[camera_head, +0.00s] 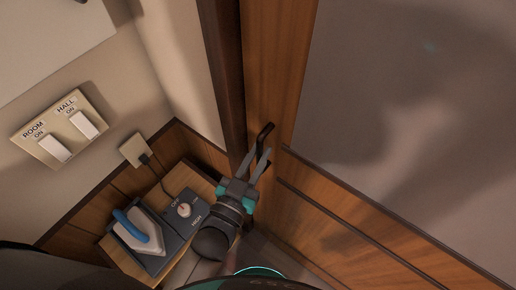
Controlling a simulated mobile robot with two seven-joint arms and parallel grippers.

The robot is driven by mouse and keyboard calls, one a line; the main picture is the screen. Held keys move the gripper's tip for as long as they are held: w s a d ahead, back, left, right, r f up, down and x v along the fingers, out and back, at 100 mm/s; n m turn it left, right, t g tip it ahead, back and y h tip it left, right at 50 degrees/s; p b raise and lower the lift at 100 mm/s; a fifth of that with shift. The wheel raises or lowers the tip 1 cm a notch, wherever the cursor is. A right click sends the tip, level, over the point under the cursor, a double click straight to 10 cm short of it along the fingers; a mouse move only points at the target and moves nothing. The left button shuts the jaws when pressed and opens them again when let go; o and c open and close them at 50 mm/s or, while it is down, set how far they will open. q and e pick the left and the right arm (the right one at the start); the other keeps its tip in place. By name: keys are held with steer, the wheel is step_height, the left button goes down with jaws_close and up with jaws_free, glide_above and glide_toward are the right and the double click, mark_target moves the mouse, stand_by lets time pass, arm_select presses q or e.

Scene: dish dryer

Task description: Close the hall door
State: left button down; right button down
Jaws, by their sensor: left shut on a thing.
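The hall door (370,215) is a brown wooden door with a large grey glass-like panel (410,90), filling the right side of the head view. Its dark handle (266,131) sits on the door's left upright, close to the dark door frame (226,75). My left gripper (261,158) reaches up from below and is shut on the handle. Its fingers partly cover the handle's lower part. Whether a gap remains between door and frame is hard to tell. My right gripper is not in view.
A light switch plate (62,127) labelled ROOM and HALL is on the left wall. Below it are an outlet (136,149) with a plugged cord, a small wooden table (187,175), a dial unit (184,209) and a blue-handled iron (138,232), close beside my left arm.

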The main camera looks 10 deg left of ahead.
arm_select(q)
steer(key=c, duration=1.3)
jaws_free()
steer(key=shift+s+f, duration=0.2)
steer(key=shift+f, duration=0.05)
steer(key=o, duration=0.3)
steer(key=shift+s+a+r, duration=0.15)
steer(key=shift+s, duration=0.1)
steer(key=shift+o, duration=0.9)
steer(key=shift+w, duration=0.2)
steer(key=shift+s, duration=0.1)
steer(key=b+v, duration=0.1)
steer(key=v, duration=1.4)
